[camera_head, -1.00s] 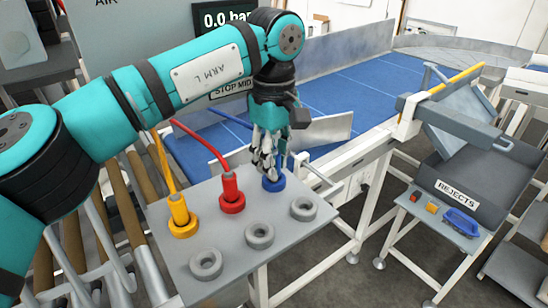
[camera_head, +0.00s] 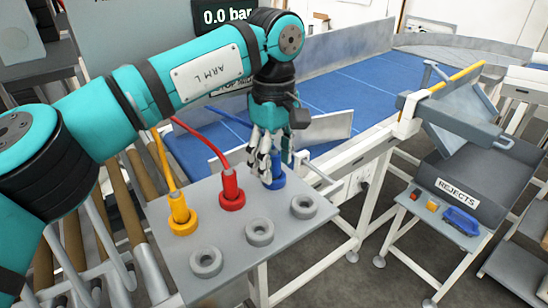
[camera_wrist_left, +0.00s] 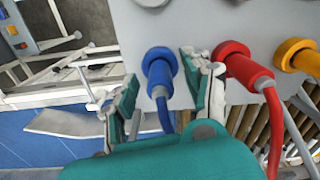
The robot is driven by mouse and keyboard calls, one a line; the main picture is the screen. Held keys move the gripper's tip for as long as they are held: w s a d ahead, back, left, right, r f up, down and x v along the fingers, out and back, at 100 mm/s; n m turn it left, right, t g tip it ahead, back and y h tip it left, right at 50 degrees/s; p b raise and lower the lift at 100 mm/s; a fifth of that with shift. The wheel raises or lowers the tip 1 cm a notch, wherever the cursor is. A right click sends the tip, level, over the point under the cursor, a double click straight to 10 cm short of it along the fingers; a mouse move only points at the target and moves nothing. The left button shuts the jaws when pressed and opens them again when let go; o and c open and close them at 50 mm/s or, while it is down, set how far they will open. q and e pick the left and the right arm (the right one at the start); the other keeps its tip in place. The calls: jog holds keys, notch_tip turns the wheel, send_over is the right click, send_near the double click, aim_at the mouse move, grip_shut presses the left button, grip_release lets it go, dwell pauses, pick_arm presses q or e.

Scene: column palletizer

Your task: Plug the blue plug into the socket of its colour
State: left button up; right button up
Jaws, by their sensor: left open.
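The blue plug (camera_wrist_left: 160,76) stands in the blue ring socket (camera_wrist_left: 159,54) on the grey panel, its blue cable trailing down between my fingers in the left wrist view. In the head view the blue socket (camera_head: 278,181) shows partly behind my fingers, at the panel's far corner. My left gripper (camera_head: 270,173) is open around the plug. In the wrist view the left gripper's fingers (camera_wrist_left: 160,98) stand either side of the plug, with a visible gap on the left; contact on the right is unclear. My right gripper is not in view.
A red plug (camera_head: 230,183) and a yellow plug (camera_head: 178,207) stand in their coloured rings on the grey panel (camera_head: 230,222). Several grey rings, one of them here (camera_head: 260,232), are empty in front. A blue conveyor (camera_head: 345,95) lies behind; a rejects stand (camera_head: 455,222) is at right.

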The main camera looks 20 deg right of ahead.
pick_arm(q)
notch_tip(320, 180, up, 12)
dwell(0.6)
